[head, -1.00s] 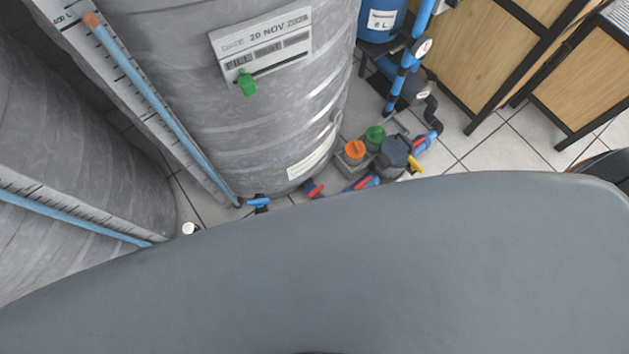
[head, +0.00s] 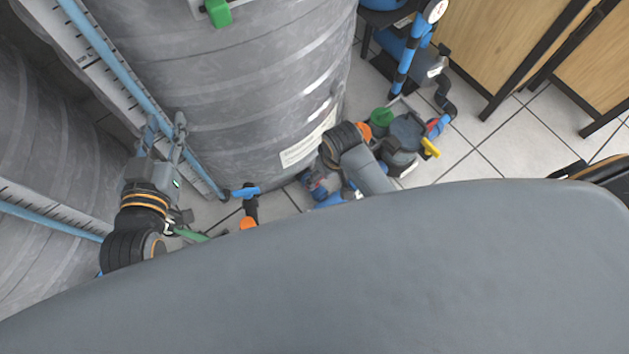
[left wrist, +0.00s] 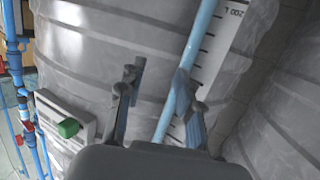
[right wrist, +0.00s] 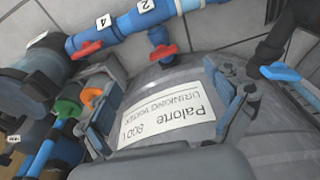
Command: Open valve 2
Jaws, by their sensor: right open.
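In the right wrist view a blue pipe carries a white tag "2" (right wrist: 145,6), with a red-handled valve (right wrist: 163,50) below it. A second red handle (right wrist: 86,50) sits further left on the pipe. I cannot tell for certain which handle belongs to tag 2. My right gripper (right wrist: 165,80) is open and empty, in front of the grey tank and its label (right wrist: 165,108). In the head view its arm (head: 345,145) hides most of the floor valves.
A grey tank (head: 240,100) fills the middle. A blue-handled valve (head: 246,191) sits at its foot. Orange and green caps (head: 381,117) and a yellow handle (head: 430,148) stand right of it. Tiled floor (head: 490,130) is clear near the wooden cabinets (head: 500,50).

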